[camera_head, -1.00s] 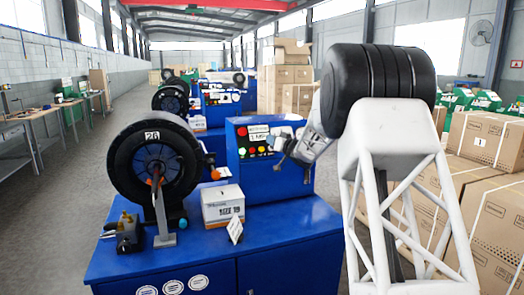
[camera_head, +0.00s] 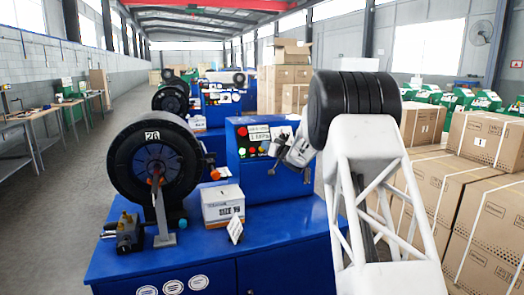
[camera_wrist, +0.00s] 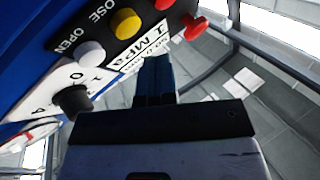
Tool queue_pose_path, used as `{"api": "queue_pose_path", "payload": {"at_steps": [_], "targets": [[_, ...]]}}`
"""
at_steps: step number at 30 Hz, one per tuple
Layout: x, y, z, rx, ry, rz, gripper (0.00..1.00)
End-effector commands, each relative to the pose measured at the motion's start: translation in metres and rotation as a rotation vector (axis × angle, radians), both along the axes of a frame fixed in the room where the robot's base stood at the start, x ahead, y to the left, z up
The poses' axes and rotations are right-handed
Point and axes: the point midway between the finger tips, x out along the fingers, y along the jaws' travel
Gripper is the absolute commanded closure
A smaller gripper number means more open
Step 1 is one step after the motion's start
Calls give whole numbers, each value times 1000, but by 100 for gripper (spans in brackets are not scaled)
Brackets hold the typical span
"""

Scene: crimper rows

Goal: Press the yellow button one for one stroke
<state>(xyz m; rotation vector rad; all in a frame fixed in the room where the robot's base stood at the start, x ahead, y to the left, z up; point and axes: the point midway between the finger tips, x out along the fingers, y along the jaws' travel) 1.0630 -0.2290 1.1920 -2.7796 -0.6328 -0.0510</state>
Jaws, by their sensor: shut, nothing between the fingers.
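The yellow button (camera_wrist: 125,23) is a round cap on the machine's control panel, at the upper left of the wrist view. A white button (camera_wrist: 90,53) is to its lower left and a red button (camera_wrist: 165,3) to its upper right. My gripper (camera_wrist: 157,62) is shut and empty, its dark fingertips over the white lettered label, below and right of the yellow button and apart from it in the picture. In the head view my gripper (camera_head: 272,170) is at the panel's lower right. The fingertips' distance from the panel is unclear.
A red mushroom button (camera_wrist: 195,27) and a black knob (camera_wrist: 73,100) flank the fingertips. The blue machine (camera_head: 236,172) carries the panel. A white box (camera_head: 222,204) and a large black reel (camera_head: 153,163) stand to the left. Cartons (camera_head: 485,140) are stacked at right.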

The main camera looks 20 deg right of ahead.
Motion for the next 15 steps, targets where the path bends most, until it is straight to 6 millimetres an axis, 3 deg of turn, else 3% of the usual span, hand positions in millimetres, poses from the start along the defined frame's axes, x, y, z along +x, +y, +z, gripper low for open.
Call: {"api": "queue_pose_path", "payload": {"at_steps": [15], "targets": [[11,0,-7,0,-1,0,100]]}}
